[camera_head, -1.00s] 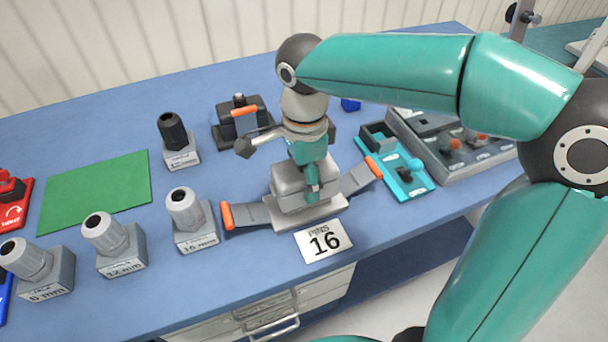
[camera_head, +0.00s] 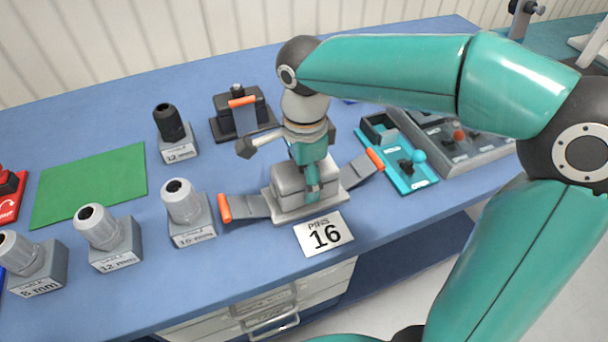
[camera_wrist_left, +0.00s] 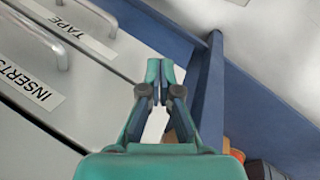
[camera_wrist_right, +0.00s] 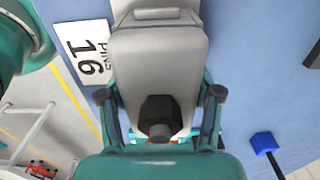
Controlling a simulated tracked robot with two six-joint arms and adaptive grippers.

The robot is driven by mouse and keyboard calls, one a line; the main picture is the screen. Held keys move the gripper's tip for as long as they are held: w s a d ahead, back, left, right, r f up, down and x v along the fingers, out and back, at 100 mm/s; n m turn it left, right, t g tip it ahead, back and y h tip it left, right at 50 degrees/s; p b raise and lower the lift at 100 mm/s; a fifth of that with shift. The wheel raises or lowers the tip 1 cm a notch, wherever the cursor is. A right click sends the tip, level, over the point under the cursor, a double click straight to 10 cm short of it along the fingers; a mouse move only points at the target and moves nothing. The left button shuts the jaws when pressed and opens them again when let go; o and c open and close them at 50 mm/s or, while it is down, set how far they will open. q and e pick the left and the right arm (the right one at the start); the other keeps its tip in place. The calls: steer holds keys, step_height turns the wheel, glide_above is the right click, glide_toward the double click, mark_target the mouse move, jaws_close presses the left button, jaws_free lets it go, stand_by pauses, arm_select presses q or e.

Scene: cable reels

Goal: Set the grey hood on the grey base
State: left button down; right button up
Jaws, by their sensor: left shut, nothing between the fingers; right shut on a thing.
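My right gripper (camera_head: 314,190) is shut on the grey hood (camera_head: 291,180). The hood is upright over the grey base (camera_head: 283,216) with no clear gap; I cannot tell whether it is fully seated. The base's two orange-tipped levers (camera_head: 247,206) are splayed out to either side. In the right wrist view the hood (camera_wrist_right: 158,62) fills the space between the fingers of the right gripper (camera_wrist_right: 160,128), and a dark cable gland shows on it. The base is mostly hidden there. My left gripper (camera_wrist_left: 160,85) is shut and empty, by the drawers below the table.
A card reading PINS 16 (camera_head: 324,234) lies in front of the base. Labelled grey hoods (camera_head: 186,212) stand to the left, near a green mat (camera_head: 92,184). A black unit with an orange lever (camera_head: 240,112) is behind. A teal fixture (camera_head: 398,160) is to the right.

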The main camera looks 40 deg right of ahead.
steer(key=o, duration=1.4)
step_height(320, 180, up, 11)
steer(key=shift+r, duration=0.5)
